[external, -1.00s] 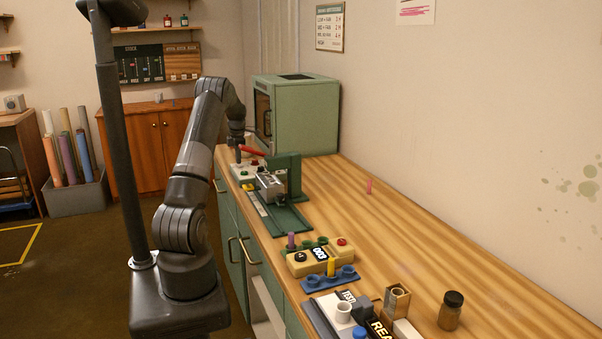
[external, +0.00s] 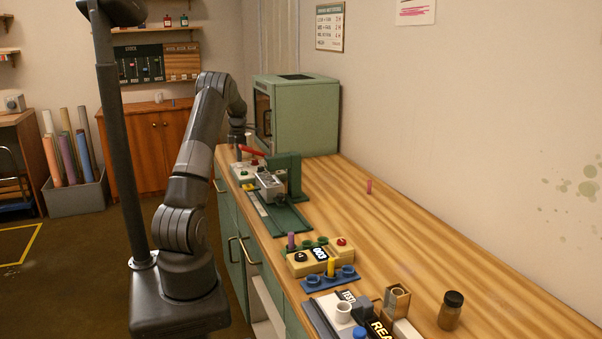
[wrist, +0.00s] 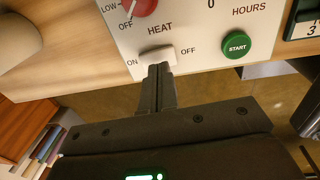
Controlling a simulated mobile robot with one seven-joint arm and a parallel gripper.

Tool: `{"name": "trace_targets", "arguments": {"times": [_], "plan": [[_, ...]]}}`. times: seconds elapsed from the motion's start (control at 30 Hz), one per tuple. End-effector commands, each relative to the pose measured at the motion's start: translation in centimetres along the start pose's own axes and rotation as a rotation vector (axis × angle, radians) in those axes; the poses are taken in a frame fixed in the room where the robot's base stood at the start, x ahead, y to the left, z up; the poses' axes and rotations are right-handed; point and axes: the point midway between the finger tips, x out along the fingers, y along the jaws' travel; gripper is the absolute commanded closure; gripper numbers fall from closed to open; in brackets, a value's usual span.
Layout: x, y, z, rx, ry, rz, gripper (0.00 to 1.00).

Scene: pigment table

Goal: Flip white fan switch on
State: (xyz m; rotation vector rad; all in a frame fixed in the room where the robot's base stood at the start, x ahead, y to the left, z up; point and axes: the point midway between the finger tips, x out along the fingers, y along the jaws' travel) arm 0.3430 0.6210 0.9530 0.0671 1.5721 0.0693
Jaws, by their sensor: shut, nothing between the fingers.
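The white rocker switch (wrist: 157,54) sits on a pale control panel (wrist: 205,48) in the wrist view, between the printed words ON at its left and OFF at its right. I cannot tell which way it is tilted. My gripper (wrist: 160,72) is shut and empty. Its fingertips are at the lower edge of the switch and overlap it slightly in the picture; contact is unclear. In the external view, my gripper (external: 238,155) is at the far left end of the bench, over the small panel (external: 244,171). The switch is too small to make out there.
A red knob (wrist: 140,6) and a green START button (wrist: 235,44) flank the switch. A green oven (external: 305,115) stands behind. The bench's right side is largely clear.

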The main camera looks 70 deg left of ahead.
Motion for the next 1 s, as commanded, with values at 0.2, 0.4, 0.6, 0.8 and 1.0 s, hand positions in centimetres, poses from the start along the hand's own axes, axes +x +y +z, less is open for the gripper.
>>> {"name": "trace_targets", "arguments": {"times": [0.2,0.4,0.6,0.8,1.0], "plan": [[-5.0,-0.2,0.1,0.001,-0.002,0.004,1.0],[-9.3,-0.5,0.1,0.001,-0.001,0.003,1.0],[-11.9,-0.6,0.0,0.0,-0.001,0.002,1.0],[-12.5,-0.7,0.0,0.0,0.0,-0.001,1.0],[-12.5,-0.7,0.0,0.0,0.0,0.0,1.0]]}}
